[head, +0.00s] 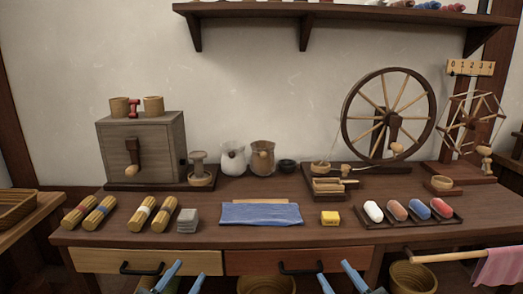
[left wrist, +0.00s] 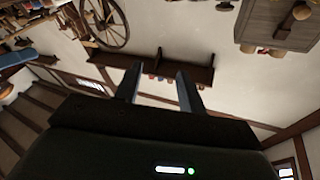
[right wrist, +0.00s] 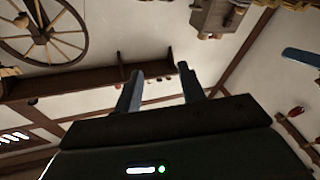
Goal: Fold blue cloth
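The blue cloth (head: 262,214) lies on the dark wooden table in the head view, near the middle of the front part. It forms a wide, slightly wrinkled rectangle; I cannot tell how many layers it has. My left gripper (head: 182,278) is at the bottom of the head view, in front of the table and left of the cloth. Its fingers are apart and empty in the left wrist view (left wrist: 160,74). My right gripper (head: 340,281) is at the bottom, right of the cloth. Its fingers are apart and empty in the right wrist view (right wrist: 160,72). Neither touches the cloth.
A pale wooden strip (head: 255,201) lies along the cloth's back edge. A grey block (head: 187,220) stands to its left, a yellow block (head: 330,218) to its right. Yellow bundles (head: 142,214) lie further left; a tray (head: 410,222) of coloured rolls is further right.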

